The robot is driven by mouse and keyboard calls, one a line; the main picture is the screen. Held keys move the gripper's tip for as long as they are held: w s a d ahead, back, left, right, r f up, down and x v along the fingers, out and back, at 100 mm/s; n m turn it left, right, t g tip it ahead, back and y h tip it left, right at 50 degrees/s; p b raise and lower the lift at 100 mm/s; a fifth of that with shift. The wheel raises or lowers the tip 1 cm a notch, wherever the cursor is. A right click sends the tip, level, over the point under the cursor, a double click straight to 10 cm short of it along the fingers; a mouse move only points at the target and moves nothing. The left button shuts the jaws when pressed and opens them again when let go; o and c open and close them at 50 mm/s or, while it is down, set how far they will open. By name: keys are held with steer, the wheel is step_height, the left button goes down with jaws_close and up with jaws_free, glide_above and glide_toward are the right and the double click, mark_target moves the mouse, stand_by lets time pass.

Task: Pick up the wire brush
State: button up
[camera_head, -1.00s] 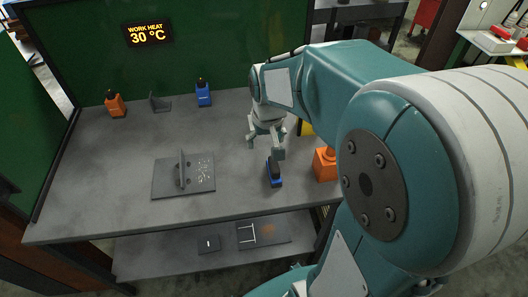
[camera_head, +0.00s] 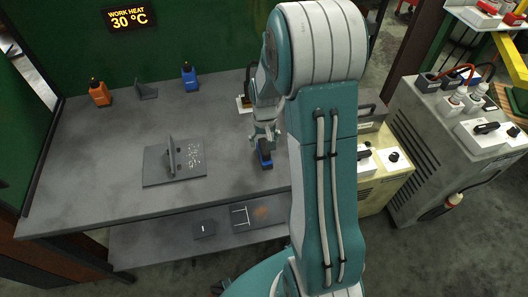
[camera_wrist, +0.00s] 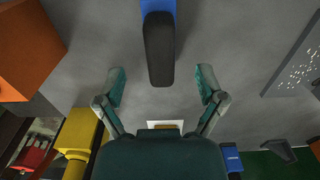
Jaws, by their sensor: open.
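A blue and black hand tool (camera_head: 266,160), which appears to be the wire brush, stands on the grey workbench near its front right. Its bristles cannot be made out. In the wrist view its black part (camera_wrist: 159,50) points down the picture between the two fingers, with the blue part cut off by the top edge. My gripper (camera_head: 264,134) is just above and behind the tool. In the wrist view my gripper (camera_wrist: 160,86) has its fingers spread wide to either side of the black end, with nothing held between them.
A dark plate with an upright fin (camera_head: 176,178) lies left of the tool. An orange bottle (camera_head: 99,93), a grey bracket (camera_head: 147,91) and a blue bottle (camera_head: 190,76) stand along the back. An orange block (camera_wrist: 25,50) and a yellow object (camera_wrist: 78,135) show in the wrist view.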

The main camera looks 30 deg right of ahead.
step_height(320, 180, down, 6)
steer(key=shift+f, duration=0.1)
stand_by(0.4)
steer(key=shift+a, duration=0.1)
jaws_close()
